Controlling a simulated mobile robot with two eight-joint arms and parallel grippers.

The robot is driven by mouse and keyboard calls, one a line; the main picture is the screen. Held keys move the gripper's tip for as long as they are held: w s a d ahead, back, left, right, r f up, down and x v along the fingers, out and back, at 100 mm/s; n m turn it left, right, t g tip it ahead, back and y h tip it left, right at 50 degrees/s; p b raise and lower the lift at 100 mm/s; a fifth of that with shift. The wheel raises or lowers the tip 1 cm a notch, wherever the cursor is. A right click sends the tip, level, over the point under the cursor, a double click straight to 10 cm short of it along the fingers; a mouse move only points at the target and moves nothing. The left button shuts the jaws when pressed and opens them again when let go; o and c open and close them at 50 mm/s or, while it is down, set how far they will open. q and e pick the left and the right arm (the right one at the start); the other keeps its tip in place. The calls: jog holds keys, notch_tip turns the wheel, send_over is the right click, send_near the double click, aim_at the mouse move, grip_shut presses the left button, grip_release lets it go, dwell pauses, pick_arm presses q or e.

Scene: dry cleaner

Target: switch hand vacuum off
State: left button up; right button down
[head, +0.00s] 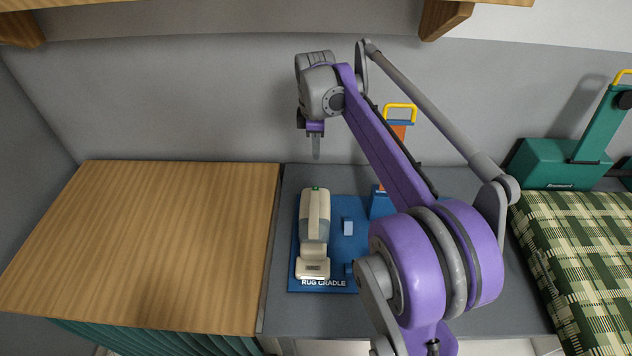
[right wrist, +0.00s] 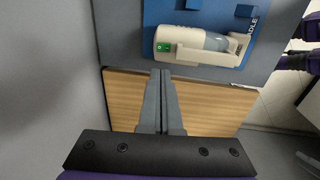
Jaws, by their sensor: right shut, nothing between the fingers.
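The cream hand vacuum (head: 315,218) with a grey-blue middle lies on the blue rug cradle board (head: 343,284), its green switch (head: 316,188) at the far end. In the right wrist view the vacuum (right wrist: 205,42) sits against the board, with the green switch (right wrist: 163,47) at its left end. I cannot tell the switch's position. My right gripper (head: 316,156) is shut and empty, pointing down above and beyond the switch end. Its fingertips (right wrist: 160,73) show just below the switch in the right wrist view, apart from it. My left gripper is not in view.
A bare wooden top (head: 150,240) lies left of the board. An orange and blue upright with a yellow handle (head: 400,110) stands behind my arm. A green machine (head: 565,160) and a plaid cloth (head: 580,250) are at the right. The grey wall (head: 200,100) is close behind.

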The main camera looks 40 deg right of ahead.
aim_at(316, 188)
jog(key=f, duration=0.4)
jog(key=w+f, duration=0.1)
jog(key=f, duration=0.4)
jog(key=d+f, duration=0.1)
jog(key=f, duration=0.4)
jog(key=shift+w, duration=0.15)
pick_arm(q)
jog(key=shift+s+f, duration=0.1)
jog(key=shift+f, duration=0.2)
jog(key=shift+b, duration=0.3)
pick_arm(e)
jog(key=shift+d+f, duration=0.1)
jog(key=shift+f, duration=0.2)
jog(key=shift+w+f+b, duration=0.1)
jog(key=shift+b, duration=0.2)
jog(key=shift+g, duration=0.3)
jog(key=shift+w+d+f+y, duration=0.1)
jog(key=shift+y, duration=0.2)
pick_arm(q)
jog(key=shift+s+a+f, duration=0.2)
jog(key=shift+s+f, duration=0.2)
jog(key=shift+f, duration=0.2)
